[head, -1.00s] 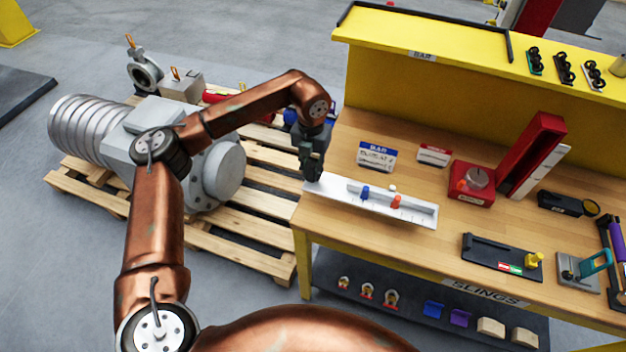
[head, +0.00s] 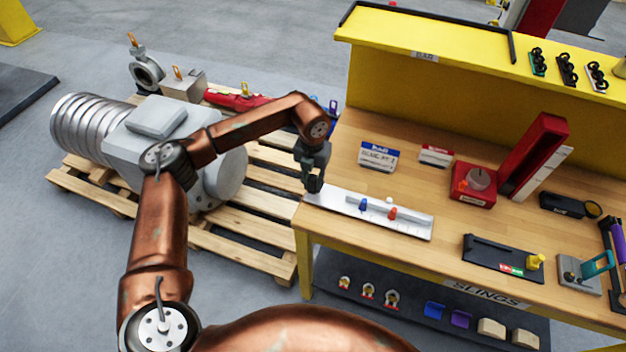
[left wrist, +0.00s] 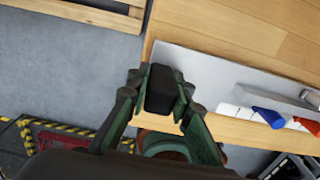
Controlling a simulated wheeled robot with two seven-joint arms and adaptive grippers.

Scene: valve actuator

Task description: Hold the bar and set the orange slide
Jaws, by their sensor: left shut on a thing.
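The bar (head: 410,223) is a long pale plate with a raised rail, on the bench near its front left corner. On it sit an orange slide (head: 392,213) right of the middle and a blue slide (head: 363,204) to its left. A white knob (head: 389,201) shows behind them. My left gripper (head: 313,184) is at the bar's left end. In the left wrist view its fingers (left wrist: 160,95) are shut on a black block (left wrist: 160,88) at that end. There the blue slide (left wrist: 268,117) and part of the orange slide (left wrist: 307,125) show at the right. My right gripper is out of view.
A blue-headed card (head: 379,156), a red-headed card (head: 435,156) and a red box with a grey knob (head: 474,185) stand behind the bar. A black fixture with a yellow knob (head: 503,257) lies to the right. A pallet (head: 245,228) with a grey machine is at the left.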

